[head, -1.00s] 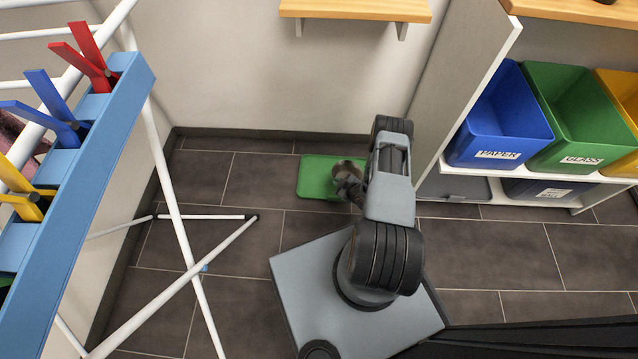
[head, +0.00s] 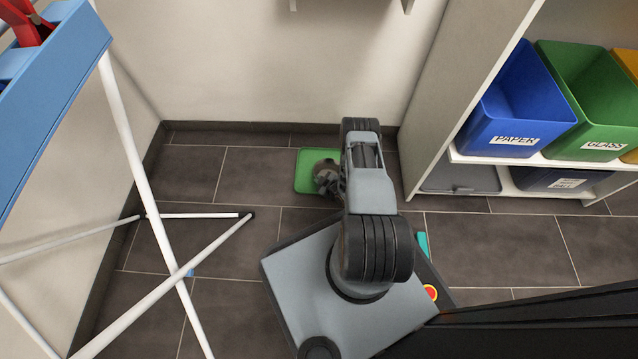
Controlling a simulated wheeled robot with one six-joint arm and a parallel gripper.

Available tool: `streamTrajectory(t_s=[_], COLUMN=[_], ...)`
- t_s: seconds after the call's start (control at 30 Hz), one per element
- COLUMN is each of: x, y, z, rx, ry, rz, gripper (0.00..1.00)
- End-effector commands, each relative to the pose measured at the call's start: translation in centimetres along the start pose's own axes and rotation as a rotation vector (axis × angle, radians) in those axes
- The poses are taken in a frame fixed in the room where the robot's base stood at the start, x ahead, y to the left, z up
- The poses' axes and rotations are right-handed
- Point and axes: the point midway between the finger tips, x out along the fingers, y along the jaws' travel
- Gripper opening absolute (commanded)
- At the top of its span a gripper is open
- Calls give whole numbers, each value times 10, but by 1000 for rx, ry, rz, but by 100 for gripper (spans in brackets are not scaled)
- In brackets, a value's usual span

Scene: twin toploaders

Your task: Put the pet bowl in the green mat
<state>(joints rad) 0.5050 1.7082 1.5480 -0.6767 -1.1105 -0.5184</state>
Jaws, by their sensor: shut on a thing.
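The green mat (head: 305,181) lies flat on the dark floor tiles near the back wall. My gripper (head: 326,180) shows small and dark over the mat's right part, beside my arm. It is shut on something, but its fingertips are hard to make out. A brownish-grey rounded shape, which looks like the pet bowl (head: 325,167), shows at the gripper over the mat. My arm and gripper hide part of it and the mat's right side. I cannot tell whether the bowl touches the mat.
A white drying rack (head: 135,150) stands at the left, its crossed legs on the floor. A shelf (head: 465,95) at the right holds a blue paper bin (head: 515,105) and a green glass bin (head: 590,105). Floor between rack and mat is clear.

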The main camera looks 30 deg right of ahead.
Motion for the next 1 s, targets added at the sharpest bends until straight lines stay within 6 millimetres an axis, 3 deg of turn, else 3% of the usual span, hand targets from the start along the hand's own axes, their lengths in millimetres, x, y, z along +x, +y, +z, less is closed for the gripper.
streamTrajectory(t_s=[0.23,0.27,0.53,1.0], x=[2,2,2,-6], y=[0,0,-1,2], z=[4,4,3,-2], rx=[1,1,0,0], ry=[0,-1,0,0], rz=[3,2,-1,-2], gripper=[0,11,36,36])
